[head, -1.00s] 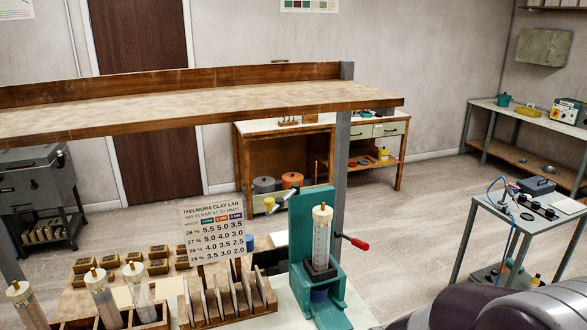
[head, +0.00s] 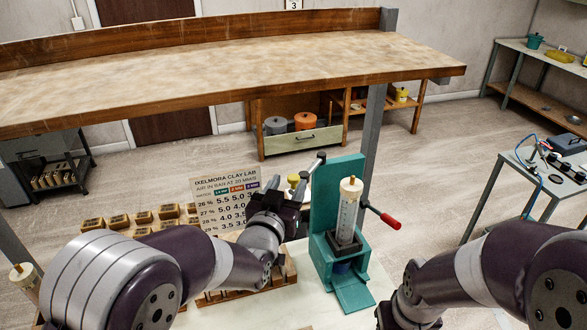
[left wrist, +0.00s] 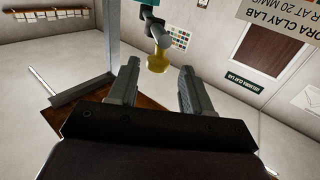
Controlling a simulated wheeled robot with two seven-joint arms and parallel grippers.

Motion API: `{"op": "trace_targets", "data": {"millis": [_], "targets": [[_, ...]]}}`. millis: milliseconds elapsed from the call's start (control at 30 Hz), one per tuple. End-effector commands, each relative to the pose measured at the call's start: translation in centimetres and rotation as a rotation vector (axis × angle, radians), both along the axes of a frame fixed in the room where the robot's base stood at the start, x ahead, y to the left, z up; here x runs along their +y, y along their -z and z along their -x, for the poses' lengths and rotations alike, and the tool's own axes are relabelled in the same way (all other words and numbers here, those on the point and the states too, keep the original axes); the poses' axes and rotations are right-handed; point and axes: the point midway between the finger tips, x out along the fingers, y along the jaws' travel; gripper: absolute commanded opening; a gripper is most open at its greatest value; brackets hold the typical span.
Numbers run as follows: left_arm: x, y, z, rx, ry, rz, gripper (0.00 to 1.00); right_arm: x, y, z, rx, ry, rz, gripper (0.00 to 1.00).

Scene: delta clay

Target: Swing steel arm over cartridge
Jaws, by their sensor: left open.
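A teal press (head: 325,195) stands on the bench. The cartridge (head: 346,217), a clear upright cylinder with a cream cap, stands in it. The steel arm (head: 314,167) sticks out to the left from the press's upper part, not over the cartridge. Its yellow knob (head: 293,180) is at the outer end. My left gripper (head: 292,187) is open at the knob. In the left wrist view, the yellow knob (left wrist: 157,63) shows between the open fingertips (left wrist: 160,68), with no clear contact. The steel arm (left wrist: 158,36) runs up from it. My right gripper is below the picture edge.
A red-handled lever (head: 383,216) sticks out right of the press. A printed card (head: 222,195) and a wooden rack (head: 240,290) stand to the left, partly behind my left arm. A wooden shelf (head: 230,65) with a grey post (head: 371,135) spans behind the press.

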Motion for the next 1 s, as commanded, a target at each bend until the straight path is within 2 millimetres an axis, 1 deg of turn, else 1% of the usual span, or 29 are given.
{"op": "trace_targets", "data": {"millis": [33,100,233,367,600,667,700,733,767,1000], "targets": [[-0.3,-0.5,-0.9,0.002,0.0,-0.001,0.49,0.0,-1.0,0.0,0.0,0.0,0.0,0.43],[-0.6,-0.4,-2.0,0.001,0.0,0.0,0.49,0.0,-1.4,0.0,0.0,0.0,0.0,0.43],[-1.0,-0.3,-3.4,0.0,0.0,0.0,0.49,0.0,-1.8,0.0,0.001,0.0,0.0,0.43],[-1.2,-0.1,-4.0,-0.001,0.0,0.0,0.49,0.0,-1.9,0.0,0.001,0.0,0.0,0.43],[-1.2,0.0,-4.1,-0.001,0.0,0.0,0.49,0.0,-1.9,0.0,0.001,0.0,0.0,0.43],[-1.2,0.0,-4.1,-0.001,0.0,0.0,0.3,0.0,-1.9,0.0,0.001,0.0,0.0,0.43],[-1.2,0.0,-4.0,-0.001,0.0,0.0,0.17,0.0,-1.9,0.0,0.001,0.0,0.0,0.43],[-1.2,-0.1,-4.0,-0.001,0.0,0.0,0.07,0.0,-1.9,0.0,0.001,0.0,0.0,0.43],[-1.2,-0.1,-4.0,-0.001,0.0,0.0,0.0,0.0,-1.9,0.0,0.001,0.0,0.0,0.43],[-1.5,-0.1,-4.0,-0.003,-0.003,0.001,0.0,0.0,-1.7,0.0,0.001,0.0,0.0,0.43]]}}
